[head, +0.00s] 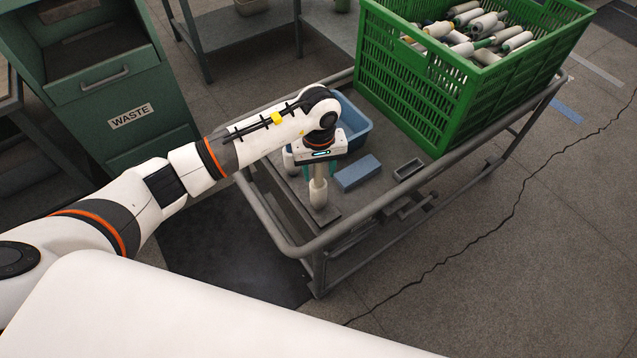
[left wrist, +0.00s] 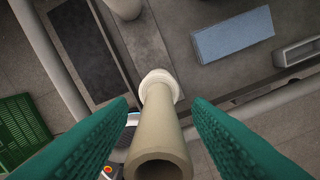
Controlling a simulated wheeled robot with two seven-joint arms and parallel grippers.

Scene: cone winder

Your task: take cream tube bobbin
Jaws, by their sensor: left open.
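The cream tube bobbin (head: 318,192) stands upright near the front corner of the cart, with a bare cream tube above and a small white winding lower down. In the left wrist view I look down on the tube's open end (left wrist: 160,150), with the white winding (left wrist: 158,82) beyond it. My left gripper (head: 318,172) is above the bobbin, pointing down. Its teal fingers (left wrist: 160,106) are apart, one on each side of the tube, with visible gaps. Part of the upper tube is hidden by the gripper in the head view. My right gripper is not in view.
A blue block (head: 358,172) and a small metal tray (head: 409,169) lie right of the bobbin. A blue bin (head: 356,125) is behind my gripper. Another pale bobbin (head: 289,160) stands left. A green crate (head: 410,85) of bobbins fills the cart's far end. A rail (head: 300,250) edges the cart.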

